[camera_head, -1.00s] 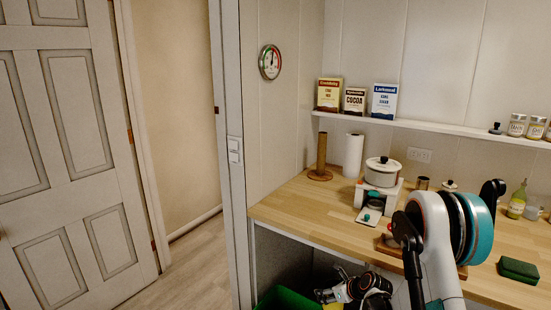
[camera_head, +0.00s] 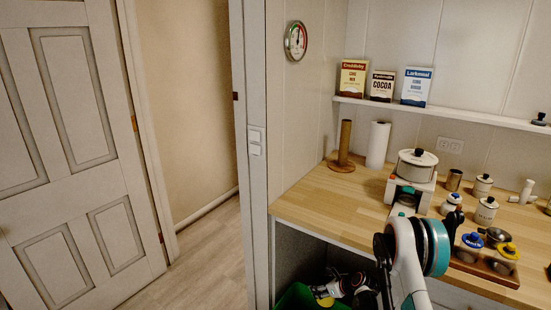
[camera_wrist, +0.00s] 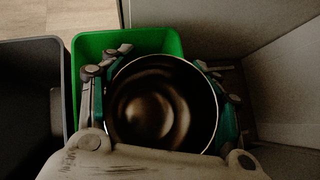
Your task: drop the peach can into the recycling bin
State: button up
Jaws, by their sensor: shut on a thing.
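The can (camera_wrist: 160,105) fills the middle of the wrist view, its open round end facing the camera and its inside dark and shiny. A small yellow part of it (camera_head: 326,301) shows in the head view; its label cannot be read. My gripper (camera_wrist: 162,75) is shut on the can, one finger on each side. In the head view my gripper (camera_head: 325,291) is low under the counter at the green bin (camera_head: 293,299). In the wrist view the green bin (camera_wrist: 95,45) lies behind and below the can, which hides most of its opening.
A dark grey bin (camera_wrist: 25,100) stands left of the green one. A pale panel (camera_wrist: 215,30) is close on the right. The wooden counter (camera_head: 310,203) above holds a white pot (camera_head: 416,165), a paper roll (camera_head: 378,145) and several jars. Floor is free by the door (camera_head: 75,150).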

jog(key=shift+f+b, duration=1)
jog(key=shift+f, duration=1.85)
jog(key=o, duration=1.3)
jog(key=v, duration=0.7)
jog(key=shift+s+d+r, duration=0.1)
jog(key=shift+s+r, duration=0.05)
